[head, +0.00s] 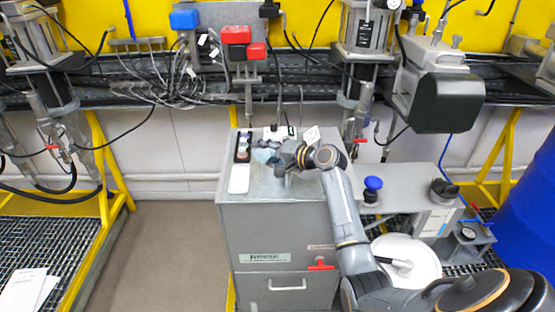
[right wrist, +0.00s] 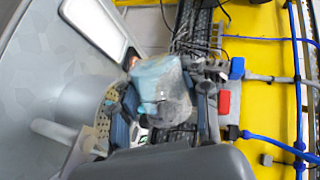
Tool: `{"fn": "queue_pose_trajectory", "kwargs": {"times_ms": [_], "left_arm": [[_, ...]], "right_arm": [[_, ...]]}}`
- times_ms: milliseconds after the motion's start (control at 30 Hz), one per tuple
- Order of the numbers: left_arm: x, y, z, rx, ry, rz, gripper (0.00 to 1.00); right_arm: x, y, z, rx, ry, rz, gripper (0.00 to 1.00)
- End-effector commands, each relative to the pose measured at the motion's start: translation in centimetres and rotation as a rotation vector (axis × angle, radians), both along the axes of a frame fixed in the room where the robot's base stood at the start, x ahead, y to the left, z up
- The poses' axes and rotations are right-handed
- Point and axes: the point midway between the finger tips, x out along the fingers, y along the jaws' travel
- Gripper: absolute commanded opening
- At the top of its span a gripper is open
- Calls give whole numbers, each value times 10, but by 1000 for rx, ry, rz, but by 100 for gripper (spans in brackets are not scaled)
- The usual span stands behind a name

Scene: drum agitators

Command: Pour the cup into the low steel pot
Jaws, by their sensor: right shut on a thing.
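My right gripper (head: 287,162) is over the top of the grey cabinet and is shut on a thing. I cannot pick out the low steel pot with certainty; a low round dark vessel (head: 444,190) stands on the right bench. My left gripper is not in view.
A blue-topped thing (head: 373,184) stands on the right bench. Machinery hangs above.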

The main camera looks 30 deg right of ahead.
Motion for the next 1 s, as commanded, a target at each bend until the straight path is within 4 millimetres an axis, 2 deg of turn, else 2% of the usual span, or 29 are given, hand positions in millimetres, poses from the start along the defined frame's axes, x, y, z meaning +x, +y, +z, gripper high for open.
{"fn": "queue_pose_trajectory", "kwargs": {"times_ms": [1000], "left_arm": [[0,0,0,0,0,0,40]], "right_arm": [[3,-8,-5,108,33,0,12]]}}
